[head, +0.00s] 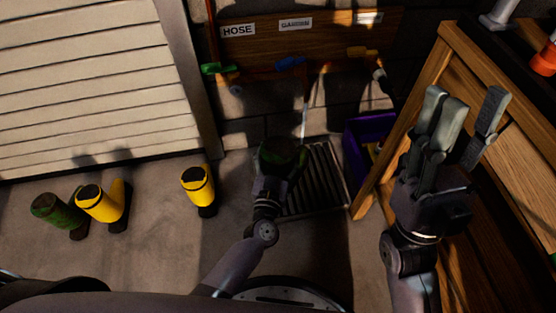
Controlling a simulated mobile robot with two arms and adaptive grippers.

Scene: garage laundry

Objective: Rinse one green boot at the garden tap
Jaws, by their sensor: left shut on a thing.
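My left gripper (273,182) is shut on a green boot (282,152) and holds it over the left part of the drain grate (325,180). The boot is dark and partly in shadow, with my gripper covering some of it. The blue tap handle (290,63) is on the wall board below the GARDEN label (296,24). A thin pale streak (306,112), which looks like running water, comes down just beside the boot's right edge; I cannot tell whether it touches it. My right gripper (468,122) is open and empty at the right, before the wooden bench.
Another green boot (60,212) and yellow boots (108,204) (200,188) stand on the floor at left. A purple crate (356,155) stands between grate and wooden bench (445,60).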

